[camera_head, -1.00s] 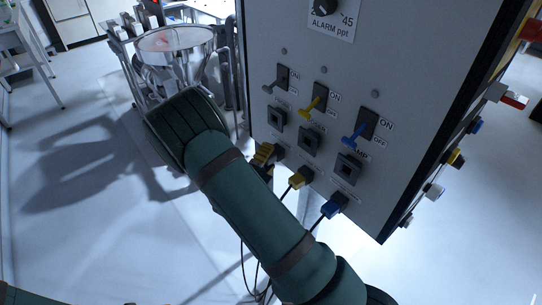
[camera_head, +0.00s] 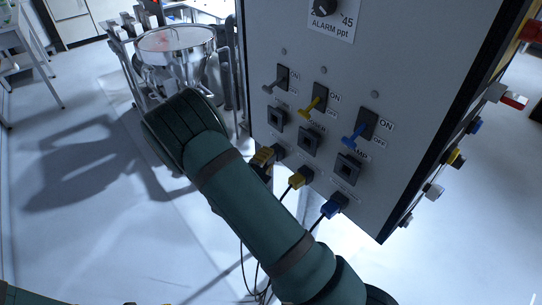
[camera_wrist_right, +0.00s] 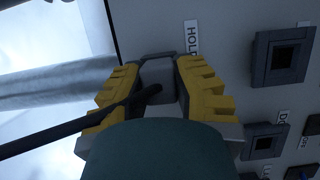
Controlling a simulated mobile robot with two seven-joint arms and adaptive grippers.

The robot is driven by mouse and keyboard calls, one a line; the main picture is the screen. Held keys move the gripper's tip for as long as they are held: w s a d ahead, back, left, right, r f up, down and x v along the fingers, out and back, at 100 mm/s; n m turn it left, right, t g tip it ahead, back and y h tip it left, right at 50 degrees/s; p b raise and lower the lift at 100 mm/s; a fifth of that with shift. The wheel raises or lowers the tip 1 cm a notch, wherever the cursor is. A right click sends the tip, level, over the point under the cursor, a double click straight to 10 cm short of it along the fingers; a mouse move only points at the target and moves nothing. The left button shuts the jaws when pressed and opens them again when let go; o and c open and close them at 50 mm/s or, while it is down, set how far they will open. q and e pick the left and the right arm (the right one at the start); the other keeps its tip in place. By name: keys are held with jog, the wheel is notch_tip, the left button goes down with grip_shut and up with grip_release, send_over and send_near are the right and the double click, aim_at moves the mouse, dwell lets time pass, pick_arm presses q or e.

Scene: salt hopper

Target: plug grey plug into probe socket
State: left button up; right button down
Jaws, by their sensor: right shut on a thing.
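My right gripper (camera_head: 263,157) has its yellow-padded jaws at the lower left of the grey panel. In the right wrist view the gripper (camera_wrist_right: 158,85) is shut on the grey plug (camera_wrist_right: 158,74), beside the HOLD label; a dark cable runs from it to the left. The plug's front end is hidden, so I cannot tell how far it sits in its holder. Above it in the head view is the left square socket (camera_head: 277,118), empty; it also shows in the wrist view (camera_wrist_right: 282,57). Its label is unreadable. Yellow bits of my left gripper (camera_head: 148,303) show at the bottom edge.
Two more empty sockets (camera_head: 309,141) (camera_head: 348,168) lie to the right. A yellow plug (camera_head: 300,178) and a blue plug (camera_head: 334,206) sit below them with hanging cables. Grey, yellow and blue switch levers project above the sockets. A metal hopper (camera_head: 180,50) stands left of the panel.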

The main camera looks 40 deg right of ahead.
jog(key=shift+a, duration=0.15)
pick_arm(q)
jog(key=shift+r+p, duration=0.85)
jog(key=shift+p, duration=0.05)
pick_arm(e)
jog(key=shift+s+a, duration=0.2)
jog(key=shift+a, duration=2.3)
